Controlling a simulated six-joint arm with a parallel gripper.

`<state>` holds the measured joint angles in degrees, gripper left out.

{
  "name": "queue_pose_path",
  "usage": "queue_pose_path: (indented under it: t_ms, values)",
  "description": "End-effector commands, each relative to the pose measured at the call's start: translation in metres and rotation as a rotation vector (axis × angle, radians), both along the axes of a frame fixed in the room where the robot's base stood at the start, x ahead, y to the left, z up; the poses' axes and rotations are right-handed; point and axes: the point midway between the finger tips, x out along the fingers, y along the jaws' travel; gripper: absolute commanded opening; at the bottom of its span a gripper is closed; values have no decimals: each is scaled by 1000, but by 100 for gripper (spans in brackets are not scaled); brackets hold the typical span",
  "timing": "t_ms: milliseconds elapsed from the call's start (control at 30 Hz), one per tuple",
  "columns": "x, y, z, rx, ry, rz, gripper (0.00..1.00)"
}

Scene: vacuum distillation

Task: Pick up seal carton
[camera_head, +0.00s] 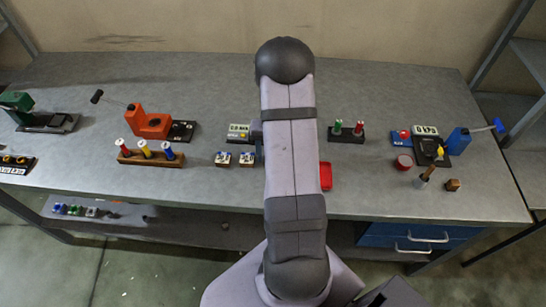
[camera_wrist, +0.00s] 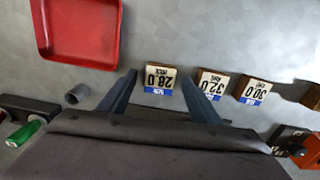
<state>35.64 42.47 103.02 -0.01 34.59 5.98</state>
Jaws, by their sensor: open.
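Three small brown cartons with white number labels and blue strips stand in a row in the wrist view: one marked 28.0 (camera_wrist: 160,79), one marked 32.0 (camera_wrist: 212,84) and one marked 30.0 (camera_wrist: 254,91). I cannot tell which one is the seal carton by name. My gripper (camera_wrist: 159,76) is open, its two dark fingers pointing at the 28.0 carton, which shows between the fingertips. I see no contact. In the head view two cartons (camera_head: 222,158) (camera_head: 247,159) show left of my arm; my arm hides the gripper and the third carton there.
A red tray (camera_wrist: 78,30) lies beyond the left finger; its edge also shows right of my arm (camera_head: 325,176). A small grey cylinder (camera_wrist: 78,94) stands near the left finger. A wooden rack with coloured-top pieces (camera_head: 150,157) stands left of the cartons.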

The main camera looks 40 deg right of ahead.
Motion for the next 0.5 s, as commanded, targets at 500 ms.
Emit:
queue_pose_path:
  t_ms: [500]
  values:
    - [0,0,-6,-1,-1,0,20]
